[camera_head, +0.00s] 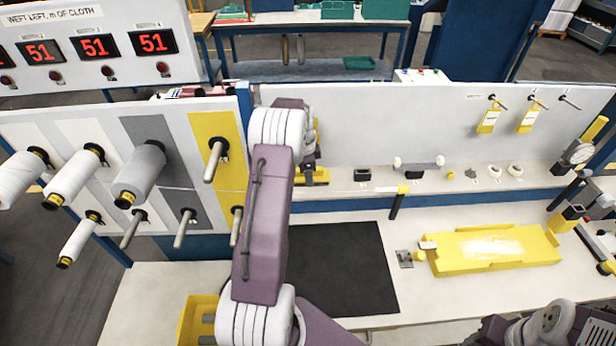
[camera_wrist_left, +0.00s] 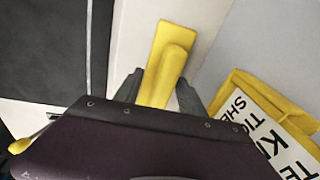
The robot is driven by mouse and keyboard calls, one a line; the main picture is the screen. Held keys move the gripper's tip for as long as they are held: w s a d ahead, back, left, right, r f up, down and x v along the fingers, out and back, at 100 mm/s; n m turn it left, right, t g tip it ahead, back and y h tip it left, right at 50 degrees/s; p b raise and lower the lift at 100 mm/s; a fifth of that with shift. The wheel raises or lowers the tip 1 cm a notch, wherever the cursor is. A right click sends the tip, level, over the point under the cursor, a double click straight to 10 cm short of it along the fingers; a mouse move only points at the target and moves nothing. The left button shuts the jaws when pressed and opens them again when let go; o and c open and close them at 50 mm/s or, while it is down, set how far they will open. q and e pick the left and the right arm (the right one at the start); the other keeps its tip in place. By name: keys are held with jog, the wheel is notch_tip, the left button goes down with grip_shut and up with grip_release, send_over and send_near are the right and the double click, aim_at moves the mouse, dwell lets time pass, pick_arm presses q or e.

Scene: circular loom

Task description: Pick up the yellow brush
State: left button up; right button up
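The yellow brush (camera_wrist_left: 165,65) shows in the left wrist view as a long yellow handle between the two dark fingers of my left gripper (camera_wrist_left: 160,88). The fingers stand apart on either side of the handle, and I see no clear grip on it. Its lower end is hidden by the gripper body. In the head view a yellow piece with a dark lower edge (camera_head: 314,176), likely the brush, shows beside my left wrist at the back panel's foot. My left arm hides most of the left gripper there. Part of my right arm is at the bottom right; its fingers are out of frame.
A black mat (camera_head: 350,275) lies on the white table, with a yellow tray (camera_head: 495,248) to its right. Small parts line the back ledge (camera_head: 440,178). Thread spools (camera_head: 143,172) stick out at left. A lettered yellow-edged item (camera_wrist_left: 270,115) is close right of the left gripper.

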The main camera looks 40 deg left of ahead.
pick_arm(q)
grip_shut()
jog(key=shift+r, duration=0.6)
notch_tip(320, 180, up, 27)
jog(key=p, duration=0.6)
jog(key=shift+f, duration=0.1)
